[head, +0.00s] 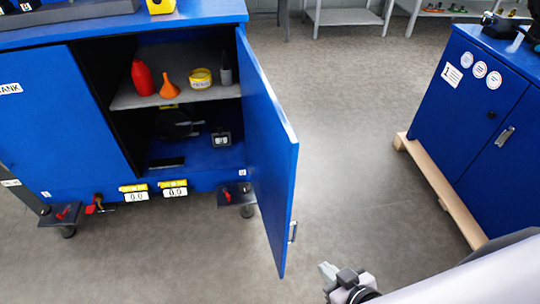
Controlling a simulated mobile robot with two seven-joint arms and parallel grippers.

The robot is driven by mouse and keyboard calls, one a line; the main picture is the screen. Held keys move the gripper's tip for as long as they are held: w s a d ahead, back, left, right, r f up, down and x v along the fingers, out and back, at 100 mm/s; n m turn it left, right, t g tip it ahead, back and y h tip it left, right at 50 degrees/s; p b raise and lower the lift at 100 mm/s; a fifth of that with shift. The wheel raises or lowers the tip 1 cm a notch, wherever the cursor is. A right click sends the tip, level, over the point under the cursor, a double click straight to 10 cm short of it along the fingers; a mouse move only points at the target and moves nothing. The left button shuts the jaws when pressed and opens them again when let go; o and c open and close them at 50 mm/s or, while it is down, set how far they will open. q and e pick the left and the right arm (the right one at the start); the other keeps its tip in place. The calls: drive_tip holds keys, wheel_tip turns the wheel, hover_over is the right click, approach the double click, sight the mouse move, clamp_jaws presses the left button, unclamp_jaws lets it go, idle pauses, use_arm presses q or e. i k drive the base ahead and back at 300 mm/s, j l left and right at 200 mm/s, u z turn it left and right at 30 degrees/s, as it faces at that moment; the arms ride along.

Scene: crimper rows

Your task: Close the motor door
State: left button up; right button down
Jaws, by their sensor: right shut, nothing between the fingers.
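The motor door (267,150) is a blue panel hinged at the right side of the blue cabinet (60,120). It stands wide open toward me, with a small metal handle (292,231) near its free edge. My right gripper (328,270) is shut and empty. It appears low in the picture, to the right of the door's lower free corner, with a visible gap between them. My left gripper is not in view.
The cabinet's shelf (190,92) holds a red bottle (142,78), an orange funnel (168,86) and a yellow tin (201,78). Another blue cabinet (480,130) stands on wooden beams at the right. Grey floor (350,130) between the cabinets is clear.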

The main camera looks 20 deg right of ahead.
sight(272, 145)
drive_tip(key=i+l+u, duration=0.15)
drive_tip(key=l, duration=0.5)
drive_tip(key=l+u, duration=0.15)
drive_tip(key=l, duration=0.5)
